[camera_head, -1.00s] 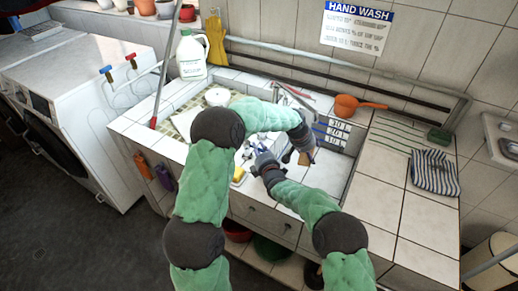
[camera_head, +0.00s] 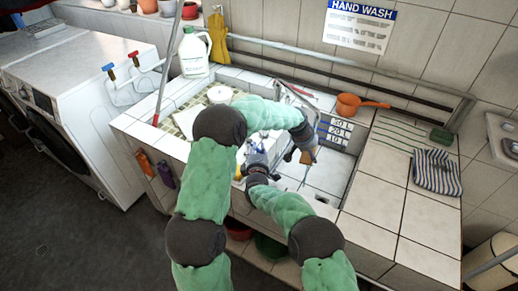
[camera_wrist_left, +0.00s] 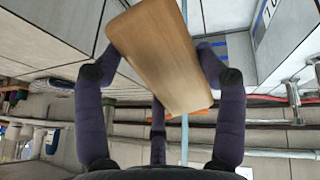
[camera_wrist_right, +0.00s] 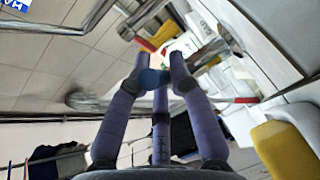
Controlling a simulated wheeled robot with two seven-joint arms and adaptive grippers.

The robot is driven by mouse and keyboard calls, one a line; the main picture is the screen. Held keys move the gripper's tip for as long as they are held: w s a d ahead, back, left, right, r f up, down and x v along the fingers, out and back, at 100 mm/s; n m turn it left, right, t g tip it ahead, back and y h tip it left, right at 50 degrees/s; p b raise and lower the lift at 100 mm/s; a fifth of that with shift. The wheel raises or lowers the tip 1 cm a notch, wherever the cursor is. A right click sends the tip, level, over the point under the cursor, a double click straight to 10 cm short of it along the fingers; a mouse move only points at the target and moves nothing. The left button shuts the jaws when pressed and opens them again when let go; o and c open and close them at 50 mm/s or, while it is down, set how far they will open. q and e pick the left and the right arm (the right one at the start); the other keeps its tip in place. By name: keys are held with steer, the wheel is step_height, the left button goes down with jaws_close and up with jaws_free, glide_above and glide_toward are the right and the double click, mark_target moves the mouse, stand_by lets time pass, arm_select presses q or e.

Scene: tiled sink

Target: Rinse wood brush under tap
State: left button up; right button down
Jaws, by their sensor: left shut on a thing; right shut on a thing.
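The wood brush (camera_head: 304,157) is in my left gripper (camera_head: 298,148), over the right sink basin (camera_head: 325,183). In the left wrist view the fingers close around its brown wooden block (camera_wrist_left: 160,55); its bristles are hidden. A thin pale-blue vertical streak (camera_wrist_left: 185,147), which looks like running water, passes behind the block there. It also shows below the brush in the head view.
A yellow block (camera_wrist_right: 285,150) is close to my right gripper. An orange scoop (camera_head: 358,103) lies on the back ledge. A striped cloth (camera_head: 436,172) and green brush (camera_head: 441,138) are on the right counter. A white jug (camera_head: 194,53) stands at the back left.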

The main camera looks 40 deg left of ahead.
steer(key=c, duration=1.1)
jaws_free()
steer(key=v, duration=1.2)
